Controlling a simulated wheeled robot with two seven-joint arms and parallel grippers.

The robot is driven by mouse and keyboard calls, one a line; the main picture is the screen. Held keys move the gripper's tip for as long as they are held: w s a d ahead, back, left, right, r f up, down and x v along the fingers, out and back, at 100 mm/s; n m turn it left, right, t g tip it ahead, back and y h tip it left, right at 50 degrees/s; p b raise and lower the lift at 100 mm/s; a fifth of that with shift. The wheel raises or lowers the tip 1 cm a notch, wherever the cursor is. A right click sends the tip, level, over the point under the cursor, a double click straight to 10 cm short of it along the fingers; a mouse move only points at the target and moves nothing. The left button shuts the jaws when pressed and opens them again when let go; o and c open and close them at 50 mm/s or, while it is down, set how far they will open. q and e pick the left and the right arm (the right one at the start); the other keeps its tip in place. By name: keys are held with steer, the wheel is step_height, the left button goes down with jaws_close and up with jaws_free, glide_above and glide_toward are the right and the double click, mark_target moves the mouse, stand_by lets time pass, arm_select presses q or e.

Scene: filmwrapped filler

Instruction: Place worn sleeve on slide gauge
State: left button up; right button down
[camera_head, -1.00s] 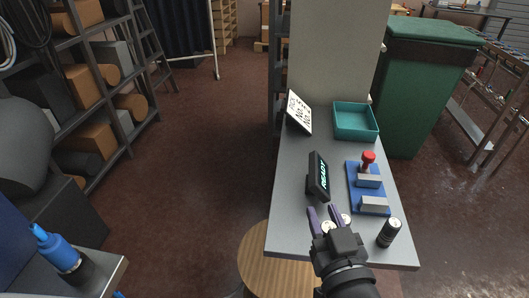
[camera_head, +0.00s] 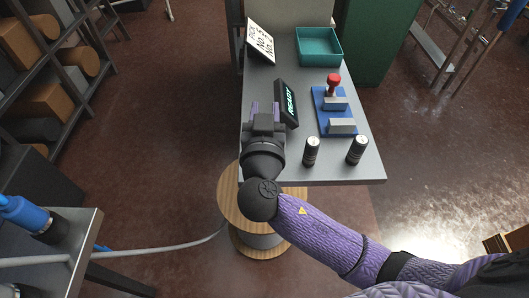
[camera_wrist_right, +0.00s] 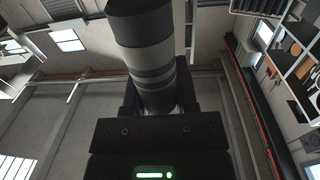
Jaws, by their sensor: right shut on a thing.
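My right gripper (camera_head: 265,107) is over the left edge of the grey table, left of the ready display. In the right wrist view it is shut on a dark cylindrical sleeve (camera_wrist_right: 148,50) with grey bands, which sticks out past the jaws. In the head view I cannot make out the held sleeve. Two more dark sleeves stand upright near the table's front, one on the left (camera_head: 311,152) and one on the right (camera_head: 357,151). The slide gauge (camera_head: 322,124), a blue base with grey blocks and a red knob, lies behind them, apart from the gripper. My left gripper is not in view.
The black display (camera_head: 286,103) reading READY stands between gripper and gauge. A teal tray (camera_head: 319,60) and a white printed sign (camera_head: 261,41) are at the table's back. A round wooden spool (camera_head: 232,206) stands below the front left. The table's front right corner (camera_head: 365,174) is bare.

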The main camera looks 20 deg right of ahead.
step_height(320, 180, down, 6)
steer(key=shift+f+b, duration=0.1)
steer(key=shift+b, duration=0.85)
steer(key=shift+f, duration=0.3)
steer(key=shift+r, duration=0.1)
steer(key=shift+c, duration=1.9)
jaws_free()
